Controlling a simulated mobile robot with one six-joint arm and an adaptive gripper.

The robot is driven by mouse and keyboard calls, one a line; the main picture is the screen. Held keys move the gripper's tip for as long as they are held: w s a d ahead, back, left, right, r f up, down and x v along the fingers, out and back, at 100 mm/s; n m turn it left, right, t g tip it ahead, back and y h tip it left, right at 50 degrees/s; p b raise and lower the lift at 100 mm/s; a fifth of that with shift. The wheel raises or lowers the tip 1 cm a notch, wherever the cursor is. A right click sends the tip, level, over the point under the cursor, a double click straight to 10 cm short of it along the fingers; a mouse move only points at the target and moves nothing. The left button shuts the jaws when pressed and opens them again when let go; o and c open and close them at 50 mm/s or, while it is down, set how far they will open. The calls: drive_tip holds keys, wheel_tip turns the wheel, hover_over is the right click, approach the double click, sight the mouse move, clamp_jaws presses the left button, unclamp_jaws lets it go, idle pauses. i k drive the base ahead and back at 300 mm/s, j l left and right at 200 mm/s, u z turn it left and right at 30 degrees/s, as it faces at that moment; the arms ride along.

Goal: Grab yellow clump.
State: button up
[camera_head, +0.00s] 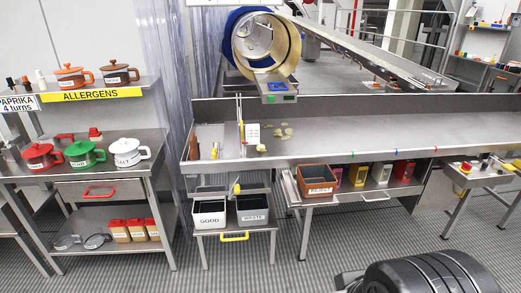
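Several small pale-yellow clumps (283,132) lie loosely together on the grey metal trough (350,127), below the drum's mouth. Another small yellowish clump (261,148) lies nearer the trough's front edge. They are too small to tell their exact shape, or which one is the task's yellow clump. My gripper's fingers are not in view. A dark ribbed part, possibly mine, shows at the bottom right, far from the clumps.
A drum (266,45) opens above the trough. A GOOD bin (210,213) and a WASTE bin (252,209) stand below its front. A brown REJECT bin (317,180) is to their right. A shelf (110,155) with labelled pots is at left. Grey floor lies in front.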

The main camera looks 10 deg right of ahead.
sight(260, 148)
drive_tip(key=i+z, duration=0.25)
drive_tip(key=i, duration=0.3)
drive_tip(key=i+z, duration=0.25)
drive_tip(key=i, duration=0.3)
drive_tip(key=i+j+z, duration=0.2)
drive_tip(key=i, duration=0.3)
drive_tip(key=i+j+z, duration=0.25)
drive_tip(key=i, duration=0.3)
